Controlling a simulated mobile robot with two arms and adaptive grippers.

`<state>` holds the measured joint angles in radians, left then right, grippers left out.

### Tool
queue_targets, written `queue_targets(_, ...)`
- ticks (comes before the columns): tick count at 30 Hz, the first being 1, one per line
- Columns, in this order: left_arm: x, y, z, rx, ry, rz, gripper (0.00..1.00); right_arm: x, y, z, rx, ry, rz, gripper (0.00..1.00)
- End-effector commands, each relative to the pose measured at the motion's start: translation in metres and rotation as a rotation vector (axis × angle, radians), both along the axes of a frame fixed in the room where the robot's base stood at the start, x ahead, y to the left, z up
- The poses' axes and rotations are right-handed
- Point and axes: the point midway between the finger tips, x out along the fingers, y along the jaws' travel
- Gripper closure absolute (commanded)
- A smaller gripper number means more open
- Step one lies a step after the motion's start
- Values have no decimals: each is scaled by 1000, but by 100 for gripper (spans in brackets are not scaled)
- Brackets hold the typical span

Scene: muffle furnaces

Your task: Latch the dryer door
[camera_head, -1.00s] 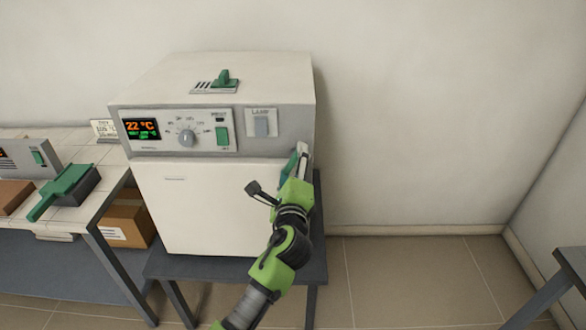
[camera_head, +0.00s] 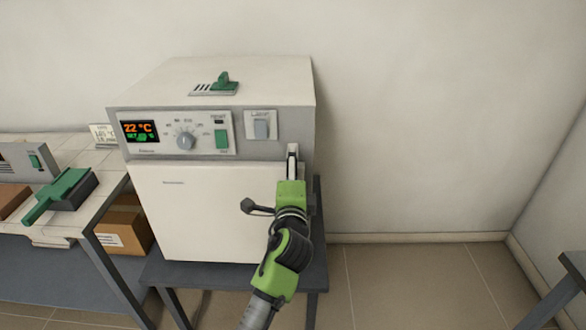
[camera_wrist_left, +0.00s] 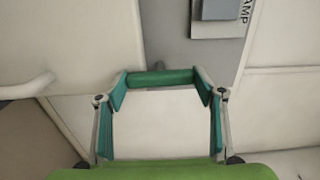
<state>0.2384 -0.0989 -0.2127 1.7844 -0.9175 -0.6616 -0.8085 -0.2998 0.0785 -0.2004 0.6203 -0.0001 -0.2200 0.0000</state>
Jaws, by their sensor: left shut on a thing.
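The dryer is a white box oven with a grey control panel; its white front door (camera_head: 205,210) looks closed against the body. In the left wrist view a green latch handle bar (camera_wrist_left: 162,77) lies across between my fingertips, in front of the grey panel. My left gripper (camera_head: 292,155) is at the upper right corner of the door, and it also shows in the left wrist view (camera_wrist_left: 162,86). It is shut on the green bar. In the head view my gripper hides the latch. My right gripper is out of view.
A lamp switch (camera_head: 261,126) is just above my gripper. The dryer stands on a dark table (camera_head: 215,275). At left a tiled bench (camera_head: 105,178) carries a green-handled tool (camera_head: 62,190), with a cardboard box (camera_head: 125,222) beside it.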

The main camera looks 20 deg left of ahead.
Motion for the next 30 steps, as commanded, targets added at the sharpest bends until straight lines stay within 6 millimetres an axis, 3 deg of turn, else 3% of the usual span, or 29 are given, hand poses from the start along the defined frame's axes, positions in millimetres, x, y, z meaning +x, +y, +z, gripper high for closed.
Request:
queue_targets(8, 0, 0, -1, -8, 2, 0, 59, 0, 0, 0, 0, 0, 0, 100)
queue_targets(9, 0, 0, -1, -8, 2, 0, 35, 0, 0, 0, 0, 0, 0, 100)
queue_targets(11, 0, 0, -1, -8, 2, 0, 21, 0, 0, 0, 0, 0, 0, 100)
queue_targets(23, -3, -1, -1, -4, 1, -1, 21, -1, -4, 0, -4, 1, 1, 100)
queue_targets(30, -41, -12, -2, -5, 4, -1, 21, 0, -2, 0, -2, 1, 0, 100)
